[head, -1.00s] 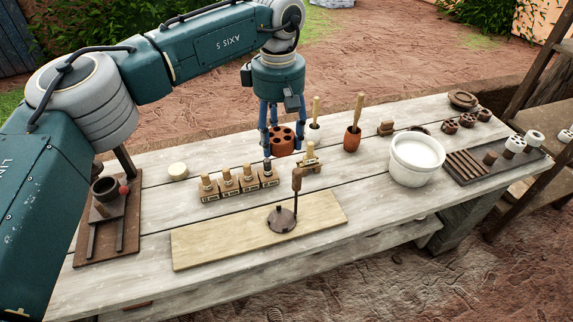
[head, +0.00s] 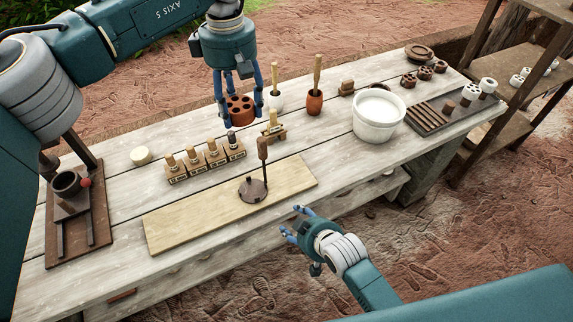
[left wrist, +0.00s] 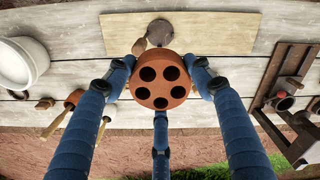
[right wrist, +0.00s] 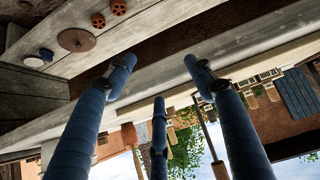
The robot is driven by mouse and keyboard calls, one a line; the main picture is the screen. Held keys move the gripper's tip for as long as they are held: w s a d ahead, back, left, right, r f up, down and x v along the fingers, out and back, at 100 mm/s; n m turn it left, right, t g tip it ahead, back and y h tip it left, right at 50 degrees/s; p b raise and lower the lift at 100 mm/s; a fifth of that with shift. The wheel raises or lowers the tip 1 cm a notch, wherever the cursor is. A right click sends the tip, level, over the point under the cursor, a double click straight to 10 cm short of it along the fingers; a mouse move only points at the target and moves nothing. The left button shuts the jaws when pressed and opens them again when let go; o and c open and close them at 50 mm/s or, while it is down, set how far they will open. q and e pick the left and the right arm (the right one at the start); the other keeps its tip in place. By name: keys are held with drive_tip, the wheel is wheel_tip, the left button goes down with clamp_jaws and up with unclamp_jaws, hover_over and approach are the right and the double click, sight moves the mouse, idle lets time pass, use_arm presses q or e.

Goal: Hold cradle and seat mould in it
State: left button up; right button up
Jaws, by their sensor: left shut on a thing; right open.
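My left gripper (head: 241,117) is shut on a round terracotta block with several holes (head: 239,105), at the back of the table. The left wrist view shows the block (left wrist: 161,92) with its holes facing the camera and three blue fingers around it. I cannot tell whether it touches the tabletop. A dark disc with an upright brown handle (head: 252,190) stands on the pale board (head: 190,226). My right gripper (head: 294,222) is open and empty, off the table's front edge, right of the board. I cannot tell which piece is the cradle or the mould.
A labelled row of wooden-handled tools (head: 205,162) stands behind the board. A small wooden stand (head: 272,130) is close to the held block. Two pots with handles (head: 314,103), a white bucket (head: 379,116) and a dark rack (head: 447,110) lie rightward. A dark stand (head: 75,228) is at left.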

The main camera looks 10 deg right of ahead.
drive_tip(key=w+a+r+t, duration=0.1)
drive_tip(key=w+r+t, duration=0.15)
drive_tip(key=r, duration=0.75)
drive_tip(key=t+y, duration=0.2)
approach(265, 150)
drive_tip(key=shift+g, duration=0.35)
drive_tip(key=x, duration=1.2)
drive_tip(key=shift+d+f, duration=0.1)
drive_tip(key=shift+d, duration=0.3)
drive_tip(key=shift+c, duration=0.2)
clamp_jaws()
